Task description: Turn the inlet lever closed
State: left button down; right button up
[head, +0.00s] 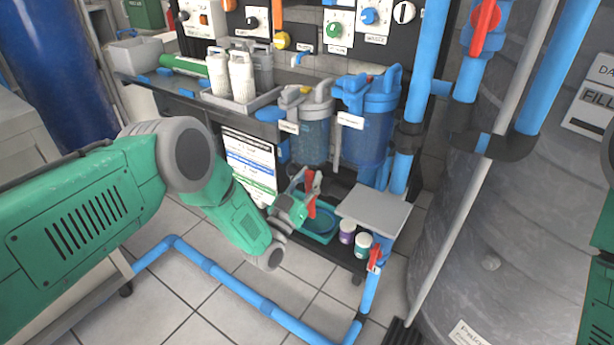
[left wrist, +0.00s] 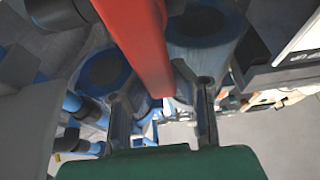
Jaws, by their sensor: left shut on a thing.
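My left gripper (head: 306,183) is in front of the rack, below the filter housings, and is shut on a red bar (head: 311,208). In the left wrist view the red bar (left wrist: 143,45) runs between the two fingers (left wrist: 163,98). I cannot tell whether this bar is a fixed lever or a loose piece. A red lever (head: 375,257) is on the blue pipe at the lower right of the rack. Another red lever (head: 486,22) is on the upper right pipe. No label shows which is the inlet lever. My right gripper is not in view.
A clear-bodied housing (head: 314,140) and a blue filter housing (head: 366,135) hang above the gripper. A grey plate (head: 375,210), two small jars (head: 362,245) and a teal tray (head: 320,237) are close by. A large grey tank (head: 500,230) stands right. Blue floor pipes (head: 220,282) run across the tiles.

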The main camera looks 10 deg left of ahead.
pick_arm(q)
jog(key=shift+s+d+f+m, duration=0.25)
jog(key=shift+s+f+m, duration=0.05)
jog(key=shift+f+m, duration=0.15)
jog(key=c, duration=1.3)
grip_release()
jog(key=shift+w+r, duration=0.15)
jog(key=v, duration=1.2)
jog(key=shift+a, duration=0.2)
